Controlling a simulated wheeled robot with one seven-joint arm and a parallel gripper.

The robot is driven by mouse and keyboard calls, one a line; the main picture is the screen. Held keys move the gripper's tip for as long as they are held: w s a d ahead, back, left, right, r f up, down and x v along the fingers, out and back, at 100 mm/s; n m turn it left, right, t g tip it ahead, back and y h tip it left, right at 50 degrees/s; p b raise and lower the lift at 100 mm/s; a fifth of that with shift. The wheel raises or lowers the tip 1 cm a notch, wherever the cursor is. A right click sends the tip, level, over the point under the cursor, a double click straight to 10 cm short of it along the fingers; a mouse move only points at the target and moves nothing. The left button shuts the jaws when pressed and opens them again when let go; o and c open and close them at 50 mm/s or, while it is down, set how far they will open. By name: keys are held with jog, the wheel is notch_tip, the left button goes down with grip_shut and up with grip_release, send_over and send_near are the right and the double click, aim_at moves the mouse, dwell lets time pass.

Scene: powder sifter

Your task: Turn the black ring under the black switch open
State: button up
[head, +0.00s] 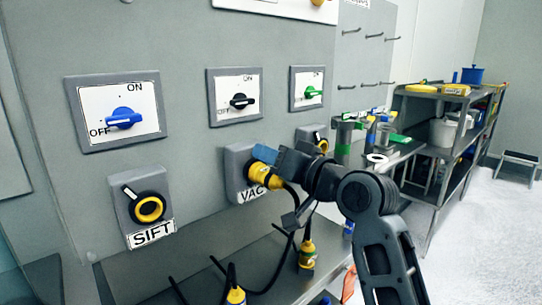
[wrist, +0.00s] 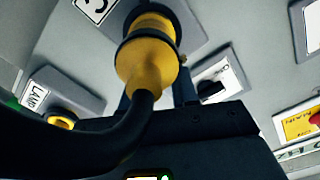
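The black switch (head: 239,101) sits on a white ON/OFF plate on the grey panel, and its handle lies horizontal. Below it is the grey VAC socket box (head: 236,170) with a yellow plug (head: 262,175) in it. The wrist view shows this plug (wrist: 147,62) large, with a dark ring (wrist: 178,22) around it at the socket. My gripper (head: 263,154) is at the plug, one blue-padded finger above it. In the wrist view its dark fingers stand apart, one on each side behind the plug. Contact with the ring is hidden.
A blue switch (head: 124,118) and the SIFT socket (head: 148,208) are at left; a green switch (head: 312,92) is at right. A black cable (head: 292,215) hangs from the plug close to my arm. A metal ledge (head: 200,262) runs below, with other yellow plugs (head: 306,255).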

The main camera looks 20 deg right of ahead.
aim_at(243, 156)
grip_shut()
jog(key=shift+a+n, duration=0.1)
jog(key=shift+n, duration=0.2)
jog(key=n+b, duration=0.1)
jog(key=a+n+b, duration=0.1)
jog(key=n, duration=0.1)
jog(key=n+b, duration=0.1)
jog(key=n, duration=0.1)
jog(key=shift+s+a+r, duration=0.15)
jog(key=shift+s+a, duration=0.15)
jog(key=shift+a, duration=0.05)
jog(key=n+b, duration=0.1)
jog(key=n, duration=0.1)
jog(key=a+n+b, duration=0.1)
jog(key=n, duration=0.1)
jog(key=n+b, duration=0.1)
jog(key=n, duration=0.1)
jog(key=shift+s+a+f, duration=0.2)
jog(key=shift+s+a, duration=0.1)
jog(key=shift+a, duration=0.1)
jog(key=shift+a+n, duration=0.1)
jog(key=shift+n, duration=0.2)
jog(key=shift+o, duration=0.9)
grip_release()
